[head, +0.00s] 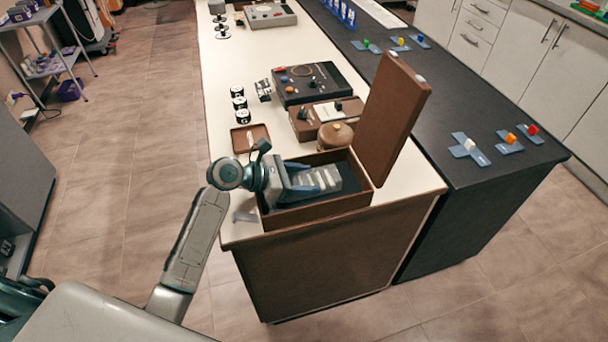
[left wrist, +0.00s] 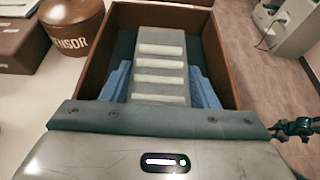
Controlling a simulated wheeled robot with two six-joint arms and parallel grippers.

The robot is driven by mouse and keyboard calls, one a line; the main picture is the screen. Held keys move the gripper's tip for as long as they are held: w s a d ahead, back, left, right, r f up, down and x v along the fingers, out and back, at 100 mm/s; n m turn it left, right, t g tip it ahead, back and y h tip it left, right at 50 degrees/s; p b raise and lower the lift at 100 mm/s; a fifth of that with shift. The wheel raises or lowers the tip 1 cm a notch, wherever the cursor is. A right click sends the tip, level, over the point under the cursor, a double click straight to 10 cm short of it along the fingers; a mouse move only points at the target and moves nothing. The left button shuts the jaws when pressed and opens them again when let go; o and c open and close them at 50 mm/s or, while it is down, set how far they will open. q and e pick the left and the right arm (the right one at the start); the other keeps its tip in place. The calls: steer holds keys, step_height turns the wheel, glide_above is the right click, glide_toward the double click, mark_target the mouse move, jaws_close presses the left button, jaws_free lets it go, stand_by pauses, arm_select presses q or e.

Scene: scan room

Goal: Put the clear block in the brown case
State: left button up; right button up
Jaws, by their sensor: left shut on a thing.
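The brown case (head: 318,211) stands open at the near end of the white counter, its lid (head: 392,120) raised on the right. It has a dark lining. My left gripper (head: 316,181) reaches into the case opening from the left. Its blue fingers are shut on the clear block (left wrist: 158,62), which looks grey with several pale bars across it. The block lies between the case walls (left wrist: 211,55) in the left wrist view. I cannot tell whether it touches the case floor. My right gripper is not in view.
A round brown canister (head: 335,135) and a brown box (head: 312,122) stand just behind the case. A small brown tray (head: 250,138) and several black-and-white jars (head: 239,103) are at the left. A small translucent piece (head: 244,216) lies by the counter's near-left corner.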

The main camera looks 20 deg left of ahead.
arm_select(q)
steer(key=shift+f, duration=0.1)
steer(key=o, duration=1.3)
steer(key=shift+c, duration=0.2)
steer(key=shift+r+b, duration=0.55)
steer(key=shift+b, duration=0.15)
steer(key=v, duration=1)
steer(key=shift+s+a, duration=0.2)
steer(key=shift+v, duration=0.75)
